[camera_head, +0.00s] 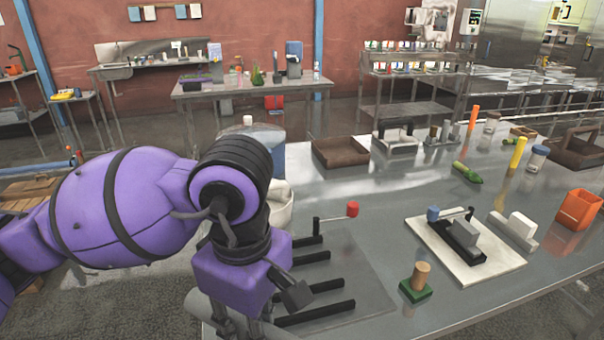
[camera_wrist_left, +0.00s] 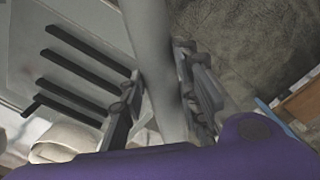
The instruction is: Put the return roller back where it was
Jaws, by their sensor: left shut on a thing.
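The return roller, a long pale grey cylinder (camera_wrist_left: 160,60), runs between the fingers of my left gripper (camera_wrist_left: 165,95) in the left wrist view. The gripper is shut on it. In the head view, the roller (camera_head: 204,314) shows in part at the near left edge of the table, and my left gripper (camera_head: 250,322) points down over that edge with its fingertips cut off by the frame. To its right lies a flat grey plate (camera_head: 365,275) with several parallel black bars (camera_head: 315,288). A crank with a red knob (camera_head: 352,210) stands behind the bars. My right gripper is not in view.
A green block with a wooden cylinder (camera_head: 420,276) stands right of the plate. Farther right are a white board (camera_head: 495,262) with a dark device and an orange bin (camera_head: 578,208). A white container (camera_head: 279,205) stands behind my wrist. The central tabletop is largely clear.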

